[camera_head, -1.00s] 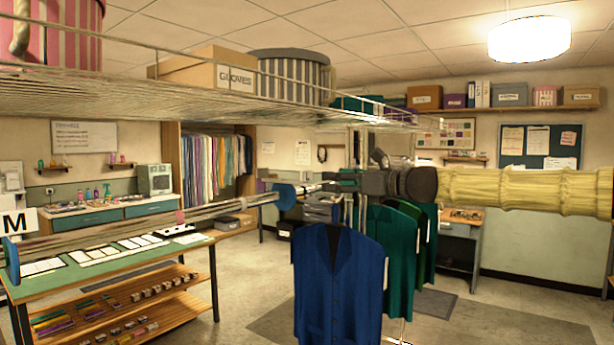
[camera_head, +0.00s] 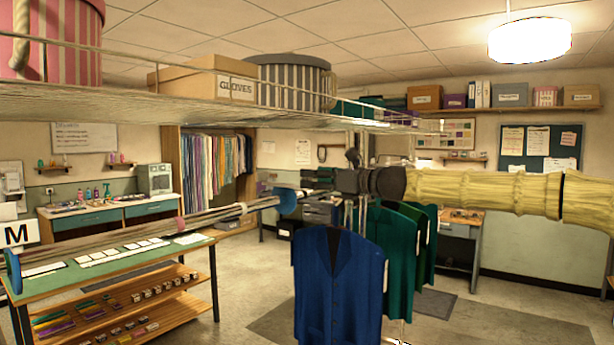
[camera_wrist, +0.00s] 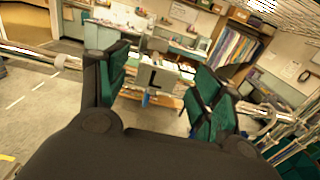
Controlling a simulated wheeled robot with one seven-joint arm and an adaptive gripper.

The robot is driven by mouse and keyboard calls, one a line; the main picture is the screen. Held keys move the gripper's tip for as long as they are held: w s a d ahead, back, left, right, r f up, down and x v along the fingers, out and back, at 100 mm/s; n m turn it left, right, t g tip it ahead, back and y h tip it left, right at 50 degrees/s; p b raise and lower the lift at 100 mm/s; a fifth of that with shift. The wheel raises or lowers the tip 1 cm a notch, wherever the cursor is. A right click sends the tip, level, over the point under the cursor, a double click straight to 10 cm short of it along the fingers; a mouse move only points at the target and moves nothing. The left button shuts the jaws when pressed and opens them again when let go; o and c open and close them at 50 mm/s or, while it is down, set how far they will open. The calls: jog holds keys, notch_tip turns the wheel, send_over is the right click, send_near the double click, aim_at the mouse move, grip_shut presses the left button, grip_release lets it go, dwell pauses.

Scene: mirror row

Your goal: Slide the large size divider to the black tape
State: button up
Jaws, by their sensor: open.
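My gripper (camera_head: 325,180) is open, at the end of my arm among the rail's hanging things in the head view. The L divider cannot be picked out in the head view. The white divider marked M (camera_head: 18,234) is at the far left by the rail (camera_head: 150,229). I cannot make out the black tape clearly in either view.
A blue vest (camera_head: 338,285) and green vests (camera_head: 405,245) hang below my gripper. A wire shelf (camera_head: 200,112) with a gloves box (camera_head: 195,78) and round striped boxes runs above the rail. A green-topped table (camera_head: 110,262) stands at lower left. Open floor lies at right.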

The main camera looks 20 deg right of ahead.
jog(key=shift+p+x, duration=0.3)
jog(key=shift+x, duration=1.25)
grip_shut()
jog(key=w+d+p, duration=0.4)
jog(key=w+d, duration=0.1)
jog(key=d, duration=0.2)
jog(key=shift+w, duration=0.2)
grip_release()
